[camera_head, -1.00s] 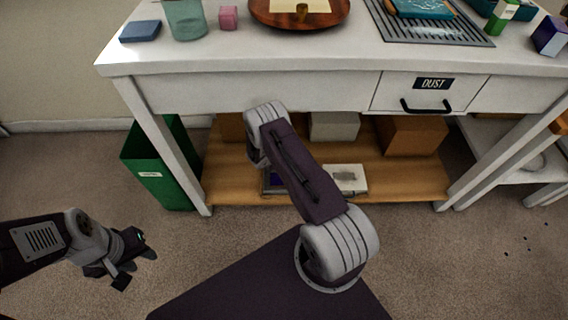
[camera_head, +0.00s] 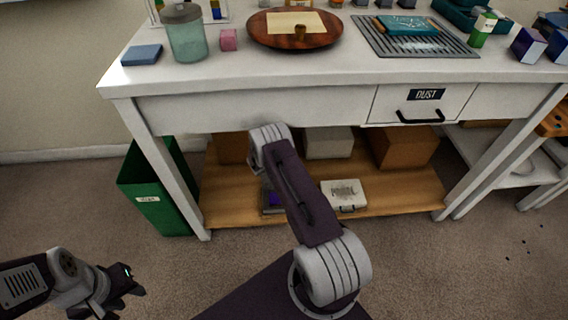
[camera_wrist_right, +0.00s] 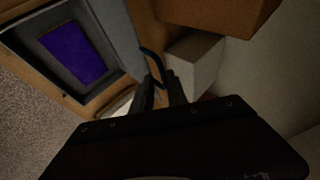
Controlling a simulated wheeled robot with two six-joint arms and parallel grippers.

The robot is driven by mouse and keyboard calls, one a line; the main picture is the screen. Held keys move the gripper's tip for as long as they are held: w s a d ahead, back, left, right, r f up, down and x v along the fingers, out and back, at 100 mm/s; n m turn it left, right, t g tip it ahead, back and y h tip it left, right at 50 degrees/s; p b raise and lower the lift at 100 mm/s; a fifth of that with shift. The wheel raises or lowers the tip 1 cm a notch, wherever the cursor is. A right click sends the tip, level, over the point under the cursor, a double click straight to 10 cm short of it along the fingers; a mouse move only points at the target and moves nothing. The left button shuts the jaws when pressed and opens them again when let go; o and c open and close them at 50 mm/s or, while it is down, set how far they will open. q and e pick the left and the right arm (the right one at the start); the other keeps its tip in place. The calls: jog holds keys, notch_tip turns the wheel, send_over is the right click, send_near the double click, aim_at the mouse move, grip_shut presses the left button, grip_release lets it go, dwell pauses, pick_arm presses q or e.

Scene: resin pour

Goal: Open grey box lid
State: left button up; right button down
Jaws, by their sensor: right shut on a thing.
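The grey box (camera_wrist_right: 50,55) shows in the right wrist view at the upper left, with a purple thing (camera_wrist_right: 74,54) inside it. Its lid (camera_wrist_right: 120,30) looks raised, seen as a grey panel along the box's right side. A dark curved handle (camera_wrist_right: 151,62) stands off the panel. My right gripper (camera_wrist_right: 160,88) is shut on the handle. In the head view the box (camera_head: 270,208) sits on the lower shelf, and my right arm hides much of it and the right gripper. My left gripper (camera_head: 128,300) is open and empty at the lower left, above the carpet.
The lower wooden shelf (camera_head: 400,197) also holds a small white case (camera_head: 343,195), a pale box (camera_head: 328,143) and brown cardboard boxes (camera_head: 403,148). The white tabletop (camera_head: 350,70) overhangs it. A green bin (camera_head: 155,200) stands at the left. The front carpet is clear.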

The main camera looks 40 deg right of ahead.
jog(key=c, duration=1.6)
grip_release()
jog(key=shift+w+a+f, duration=0.1)
jog(key=shift+w+a, duration=0.05)
jog(key=p+v, duration=0.4)
jog(key=v, duration=0.5)
jog(key=shift+p, duration=0.4)
